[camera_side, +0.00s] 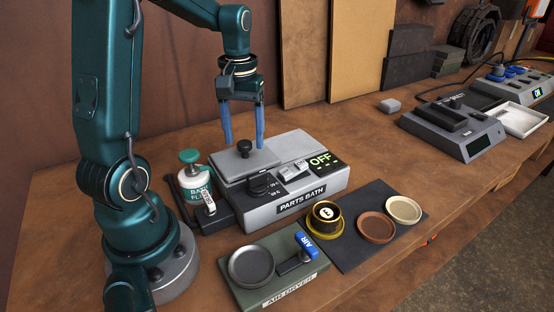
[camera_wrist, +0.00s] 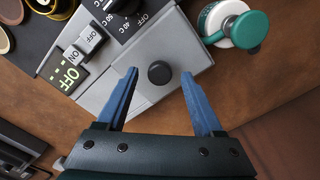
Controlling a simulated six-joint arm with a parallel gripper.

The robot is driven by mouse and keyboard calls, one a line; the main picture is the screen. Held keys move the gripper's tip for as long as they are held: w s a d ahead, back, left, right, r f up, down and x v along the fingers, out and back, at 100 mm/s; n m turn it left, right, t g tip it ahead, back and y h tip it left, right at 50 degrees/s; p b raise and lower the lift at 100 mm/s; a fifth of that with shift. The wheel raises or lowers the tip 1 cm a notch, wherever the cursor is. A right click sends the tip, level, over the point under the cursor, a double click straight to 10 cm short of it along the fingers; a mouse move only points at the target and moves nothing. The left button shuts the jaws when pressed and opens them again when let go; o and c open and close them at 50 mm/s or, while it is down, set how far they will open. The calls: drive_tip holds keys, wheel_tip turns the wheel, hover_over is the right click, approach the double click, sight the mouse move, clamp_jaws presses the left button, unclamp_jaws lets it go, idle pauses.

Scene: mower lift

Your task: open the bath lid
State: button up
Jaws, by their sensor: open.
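The parts bath (camera_side: 292,200) is a grey box with a display reading OFF. Its flat grey lid (camera_side: 232,165) lies closed on the left part of the top and carries a round black knob (camera_side: 244,148). My gripper (camera_side: 243,146) is above the lid with its two blue fingers pointing down, one on each side of the knob. The fingers are open and apart from the knob. In the wrist view the knob (camera_wrist: 160,72) shows between the two spread fingertips, and the lid (camera_wrist: 172,50) is beneath it.
A bath fluid bottle (camera_side: 195,180) with a green top stands left of the bath. In front are an air dryer (camera_side: 272,275) and a dark mat (camera_side: 350,257) with a dark part in a yellow dish (camera_side: 326,217) and two empty dishes. A grey device (camera_side: 455,130) stands to the right.

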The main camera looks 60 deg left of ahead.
drive_tip(key=shift+f, duration=0.35)
clamp_jaws()
idle(1.2)
